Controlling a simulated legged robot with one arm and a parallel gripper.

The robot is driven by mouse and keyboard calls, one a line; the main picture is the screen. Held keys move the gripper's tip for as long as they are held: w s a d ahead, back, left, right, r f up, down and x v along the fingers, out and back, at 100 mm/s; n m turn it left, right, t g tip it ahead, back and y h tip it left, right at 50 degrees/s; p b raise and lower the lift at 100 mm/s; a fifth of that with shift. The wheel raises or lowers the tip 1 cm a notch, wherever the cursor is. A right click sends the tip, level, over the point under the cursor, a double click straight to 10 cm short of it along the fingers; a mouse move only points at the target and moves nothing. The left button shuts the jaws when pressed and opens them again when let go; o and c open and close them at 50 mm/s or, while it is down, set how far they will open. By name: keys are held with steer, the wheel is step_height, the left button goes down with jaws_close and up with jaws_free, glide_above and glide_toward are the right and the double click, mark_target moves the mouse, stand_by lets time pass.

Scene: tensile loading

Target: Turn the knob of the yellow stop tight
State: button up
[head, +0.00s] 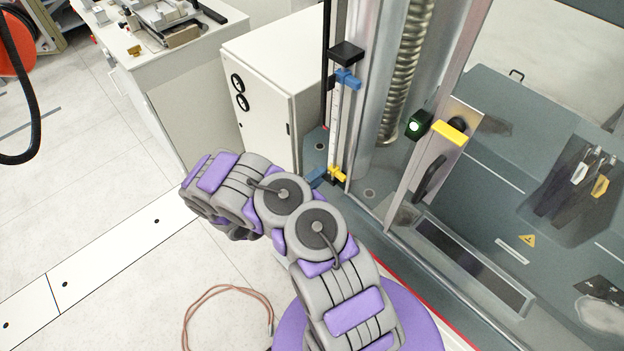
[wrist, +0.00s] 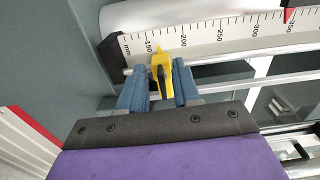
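The yellow stop (wrist: 168,77) sits on the rail beside a millimetre scale (wrist: 205,38), near the 150 to 200 marks in the wrist view. A small dark part, apparently its knob (wrist: 161,82), faces me. My gripper (wrist: 162,84) has its two blue fingers on either side of the stop. Whether they touch or squeeze it cannot be told. In the head view the yellow stop (head: 338,173) is low on the upright scale, with a blue fingertip just left of it. My arm hides most of the gripper there.
A blue stop (head: 347,79) sits higher on the same scale (head: 336,125). A white cabinet (head: 270,75) stands left of the rail. A frame with a yellow-and-black latch (head: 449,132) and a dark handle is to the right. Floor at the lower left is mostly clear, with a looped cable (head: 228,288).

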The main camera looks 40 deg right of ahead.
steer(key=s+a+p, duration=0.1)
steer(key=a+p, duration=0.1)
steer(key=a, duration=1.5)
steer(key=shift+s+a, duration=0.15)
steer(key=shift+a, duration=0.1)
steer(key=s+d+r+m+g+y, duration=0.2)
steer(key=s+r+m+g, duration=0.1)
steer(key=r+m, duration=0.4)
steer(key=s+d+r+m+g+y+b, duration=0.1)
steer(key=s+r+m+g+y, duration=0.15)
steer(key=r+m, duration=0.45)
steer(key=s+d+r+m+g+y, duration=0.2)
steer(key=s+r+m+g, duration=0.15)
steer(key=r+m, duration=0.3)
steer(key=s+a+r+m+t+y+b, duration=0.1)
steer(key=s+a+r+m+t+y, duration=0.1)
steer(key=s+a+m+y, duration=0.3)
steer(key=s+a+r+m+t+y, duration=0.3)
steer(key=s+a+r+m+y, duration=0.2)
steer(key=s+a+m, duration=0.3)
steer(key=s+m+y, duration=0.1)
steer(key=s+m, duration=0.3)
steer(key=shift+s+a+r+t+b, duration=0.2)
steer(key=shift+a+r+t+b, duration=0.05)
steer(key=shift+r+t+b, duration=0.1)
